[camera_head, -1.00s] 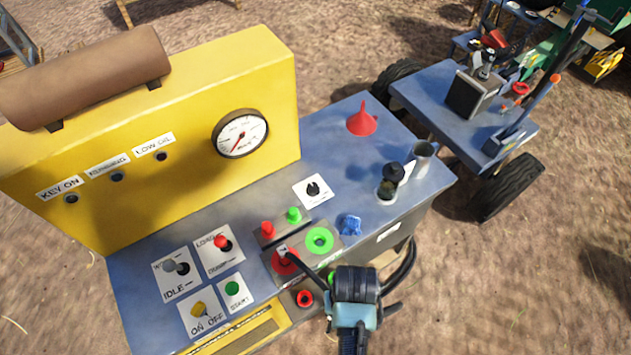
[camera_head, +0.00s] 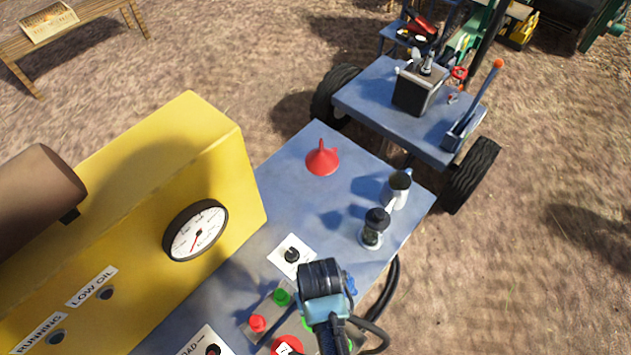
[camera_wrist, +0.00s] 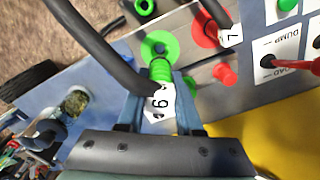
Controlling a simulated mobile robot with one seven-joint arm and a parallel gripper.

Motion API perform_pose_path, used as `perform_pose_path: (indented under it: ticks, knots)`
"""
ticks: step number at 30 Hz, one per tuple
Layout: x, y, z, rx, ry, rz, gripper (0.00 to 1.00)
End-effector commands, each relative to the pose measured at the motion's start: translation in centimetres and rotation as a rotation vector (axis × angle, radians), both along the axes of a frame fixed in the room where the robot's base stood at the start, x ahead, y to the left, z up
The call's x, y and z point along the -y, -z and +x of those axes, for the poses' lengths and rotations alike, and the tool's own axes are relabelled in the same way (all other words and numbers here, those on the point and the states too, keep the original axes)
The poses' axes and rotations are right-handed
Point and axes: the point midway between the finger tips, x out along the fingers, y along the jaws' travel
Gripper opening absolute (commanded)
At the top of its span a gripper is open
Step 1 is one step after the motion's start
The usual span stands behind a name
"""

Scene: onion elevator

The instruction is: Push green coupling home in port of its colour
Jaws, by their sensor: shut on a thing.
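My gripper (camera_wrist: 160,105) is shut on the green coupling (camera_wrist: 160,70), which carries a white numbered tag and a black hose. The coupling points at the green ring port (camera_wrist: 160,46), and its tip overlaps the lower part of that ring in the wrist view. I cannot tell whether it touches the port or is inside it. In the head view my gripper (camera_head: 323,290) is over the panel and hides the coupling and most of the green port (camera_head: 307,322).
A dial switch (camera_head: 292,255), a glass jar (camera_head: 373,228), a metal cup (camera_head: 398,189) and a red funnel (camera_head: 322,158) are on the blue deck. The yellow gauge panel (camera_head: 190,150) rises at left.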

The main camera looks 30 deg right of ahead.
Motion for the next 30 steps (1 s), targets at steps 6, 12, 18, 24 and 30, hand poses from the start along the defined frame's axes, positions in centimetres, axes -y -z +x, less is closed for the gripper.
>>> perform_pose_path:
  ticks: [6,12,18,24,30]
  knots:
    - [0.0,2.1,0.0,0.002,0.000,0.000,0.00]
    - [0.0,3.9,0.0,0.002,0.000,0.000,0.00]
    - [0.0,5.1,0.1,0.001,0.000,0.000,0.00]
    - [0.0,5.5,0.1,0.002,0.000,0.000,0.00]
    - [0.0,5.4,0.1,0.002,0.000,0.000,0.00]
